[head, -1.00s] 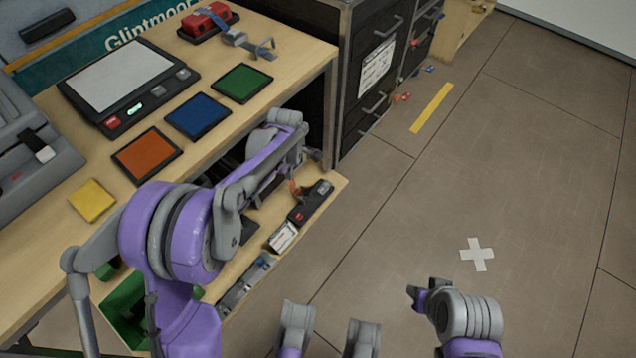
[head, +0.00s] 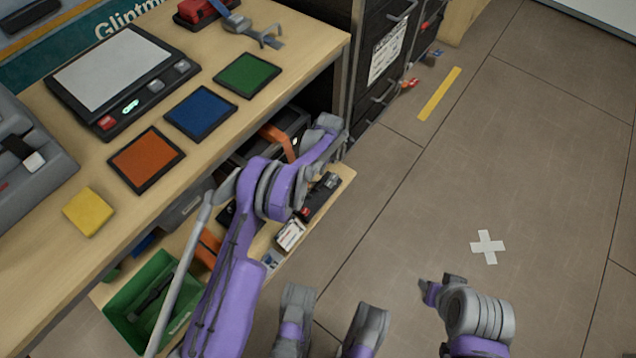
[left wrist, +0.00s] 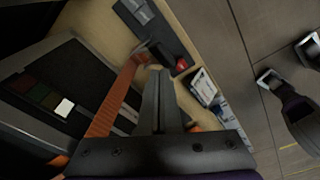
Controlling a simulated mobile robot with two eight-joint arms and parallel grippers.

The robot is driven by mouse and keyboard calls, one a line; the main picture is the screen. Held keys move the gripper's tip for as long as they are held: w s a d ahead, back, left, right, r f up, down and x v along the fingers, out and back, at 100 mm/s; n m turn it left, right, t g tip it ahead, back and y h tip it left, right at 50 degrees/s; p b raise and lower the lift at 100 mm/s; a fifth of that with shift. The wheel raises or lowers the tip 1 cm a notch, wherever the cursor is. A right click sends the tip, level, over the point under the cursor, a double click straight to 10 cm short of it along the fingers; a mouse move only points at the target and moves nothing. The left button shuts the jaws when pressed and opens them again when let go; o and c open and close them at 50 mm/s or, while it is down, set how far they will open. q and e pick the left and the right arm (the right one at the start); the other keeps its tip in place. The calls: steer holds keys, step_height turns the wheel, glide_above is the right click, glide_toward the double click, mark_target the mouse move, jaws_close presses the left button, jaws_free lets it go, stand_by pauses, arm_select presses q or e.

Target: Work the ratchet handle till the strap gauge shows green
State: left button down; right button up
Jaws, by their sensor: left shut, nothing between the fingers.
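The orange strap (head: 277,141) runs over a dark case (head: 290,123) on the lower shelf; a lower stretch also shows in the head view. My left gripper (left wrist: 163,85) is shut and empty, close to the strap's right side. In the head view its fingers are hidden behind my arm. My right gripper (head: 440,290) is over the floor.
A black device with a red end (head: 320,196) and a white-labelled box (head: 291,235) lie near the shelf's outer edge. A green bin (head: 118,301) stands at the shelf's left. The worktop (head: 130,222) overhangs the shelf.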

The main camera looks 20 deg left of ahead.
mark_target(318, 183)
arm_select(q)
steer(key=shift+f, duration=0.1)
steer(key=f, duration=0.2)
steer(key=f+b, duration=0.1)
steer(key=f, duration=0.1)
steer(key=f+b, duration=0.1)
steer(key=f, duration=0.1)
steer(key=shift+s+a, duration=0.15)
steer(key=shift+a, duration=0.1)
steer(key=shift+f, duration=0.3)
steer(key=shift+a, duration=0.1)
steer(key=shift+s+a+f, duration=0.1)
steer(key=shift+a, duration=0.05)
step_height(318, 183, down, 3)
steer(key=shift+f, duration=0.7)
steer(key=shift+d, duration=0.2)
